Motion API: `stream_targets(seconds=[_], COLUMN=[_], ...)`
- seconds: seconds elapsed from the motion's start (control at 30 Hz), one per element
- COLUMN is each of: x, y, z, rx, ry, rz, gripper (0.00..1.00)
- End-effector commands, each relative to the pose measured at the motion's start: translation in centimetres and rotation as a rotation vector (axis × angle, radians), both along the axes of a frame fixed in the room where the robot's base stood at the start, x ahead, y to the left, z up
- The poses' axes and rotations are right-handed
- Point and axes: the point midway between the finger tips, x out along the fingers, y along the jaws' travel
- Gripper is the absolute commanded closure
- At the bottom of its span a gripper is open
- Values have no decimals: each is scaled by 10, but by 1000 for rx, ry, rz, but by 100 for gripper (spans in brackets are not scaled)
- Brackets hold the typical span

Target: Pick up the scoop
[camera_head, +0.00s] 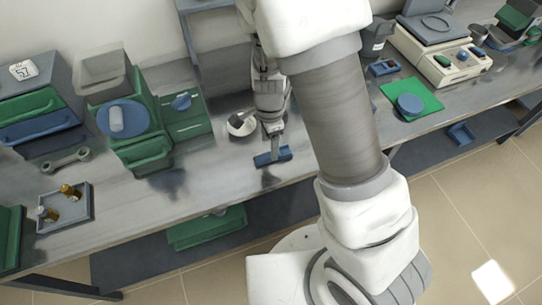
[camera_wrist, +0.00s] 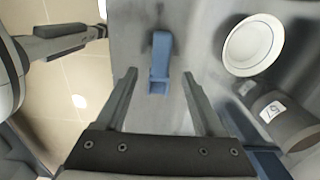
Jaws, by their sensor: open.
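The blue scoop (camera_head: 272,156) lies on the grey bench near its front edge, just below my gripper (camera_head: 273,130). In the wrist view the scoop (camera_wrist: 160,57) is long and narrow, with a box-like near end and a dark spot at its far end. My gripper (camera_wrist: 160,75) is open and empty there, with one finger to each side of the scoop's near end. The fingers do not appear to touch it. The exact height of the fingers above the bench is hard to tell.
A white dish (camera_wrist: 253,45) and a dark labelled cylinder (camera_wrist: 282,117) lie right of the scoop in the wrist view. Green equipment (camera_head: 150,150) and a tray with small bottles (camera_head: 82,214) stand left. A green mat (camera_head: 424,91) and balance (camera_head: 450,62) are right.

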Motion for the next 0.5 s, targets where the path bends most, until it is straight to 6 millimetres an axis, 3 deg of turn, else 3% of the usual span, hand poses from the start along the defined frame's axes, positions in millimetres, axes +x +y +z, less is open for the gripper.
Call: stream_targets(seconds=[0.3,0.5], x=[2,2], y=[-4,-4], z=[-45,-47], rx=[-2,-1], ry=[2,-1], rz=[-3,-1], gripper=[30,30])
